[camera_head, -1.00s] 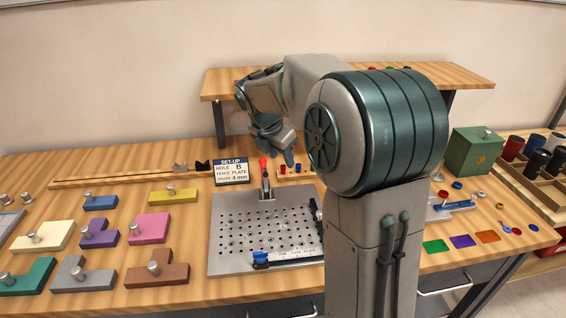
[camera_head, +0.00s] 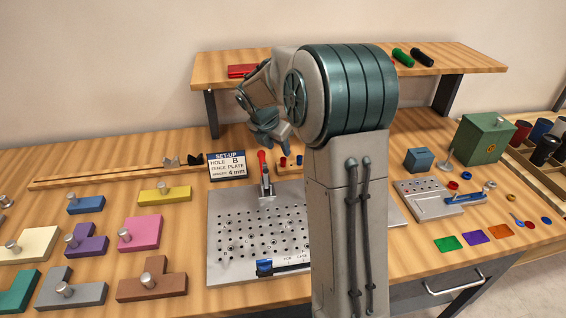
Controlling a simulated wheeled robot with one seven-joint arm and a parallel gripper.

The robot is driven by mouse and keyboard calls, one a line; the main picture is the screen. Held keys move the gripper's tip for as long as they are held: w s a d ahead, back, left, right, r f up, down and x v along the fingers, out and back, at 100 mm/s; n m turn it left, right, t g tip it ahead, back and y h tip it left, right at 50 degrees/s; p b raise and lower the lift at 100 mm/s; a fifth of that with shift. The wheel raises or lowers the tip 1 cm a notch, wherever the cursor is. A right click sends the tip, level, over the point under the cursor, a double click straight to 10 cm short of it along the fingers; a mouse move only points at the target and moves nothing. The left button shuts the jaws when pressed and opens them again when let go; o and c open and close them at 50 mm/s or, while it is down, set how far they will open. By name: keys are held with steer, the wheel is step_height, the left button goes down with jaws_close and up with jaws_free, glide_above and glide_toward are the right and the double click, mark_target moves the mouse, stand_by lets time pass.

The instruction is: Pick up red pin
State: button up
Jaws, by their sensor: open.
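A small wooden pin rack (camera_head: 291,169) stands behind the perforated metal plate, partly hidden by my arm. A small red pin (camera_head: 283,162) shows at the rack's left end, with a blue pin (camera_head: 299,160) to its right. My gripper (camera_head: 279,137) is open and appears empty. It hangs above and slightly left of the rack, apart from the pins. The exact gap to the red pin is hard to judge from this view.
The metal plate (camera_head: 232,250) carries an upright red-handled clamp (camera_head: 264,170) close to the rack. A set-up sign (camera_head: 227,166) stands to its left. A raised shelf (camera_head: 470,65) spans behind my arm. Coloured blocks cover the left bench.

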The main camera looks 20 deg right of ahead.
mark_target(283, 159)
steer(key=x, duration=0.6)
steer(key=shift+s, duration=0.1)
jaws_close()
